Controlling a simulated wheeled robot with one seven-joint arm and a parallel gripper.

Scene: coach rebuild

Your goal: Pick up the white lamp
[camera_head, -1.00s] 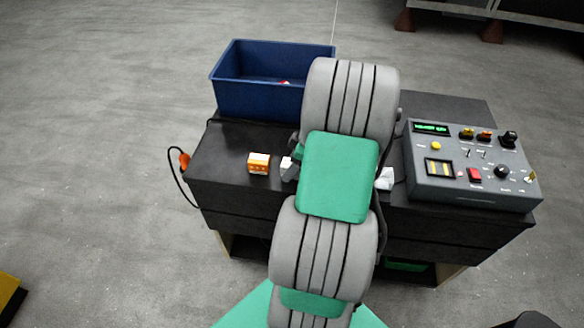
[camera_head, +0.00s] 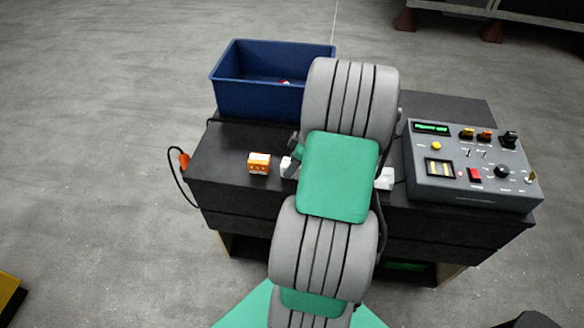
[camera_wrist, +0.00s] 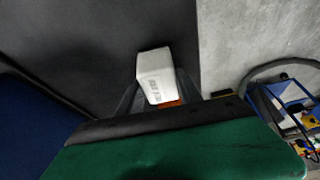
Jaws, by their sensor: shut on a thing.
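The white lamp (camera_wrist: 154,72) is a small pale block with dark markings on its face, seen in the wrist view. My gripper (camera_wrist: 156,88) is shut on it, with one dark finger on each side. A bit of orange shows at its lower end. In the head view my arm hides most of the gripper. Two small white things show beside the arm there, one at its left (camera_head: 286,167) and one at its right (camera_head: 385,179). I cannot tell surely which one is held.
An orange block (camera_head: 259,163) sits on the dark bench (camera_head: 222,155). A blue crate (camera_head: 255,98) stands at the back left. A grey control box (camera_head: 470,185) with knobs and switches fills the right end. An orange-handled cable (camera_head: 184,160) hangs at the left edge.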

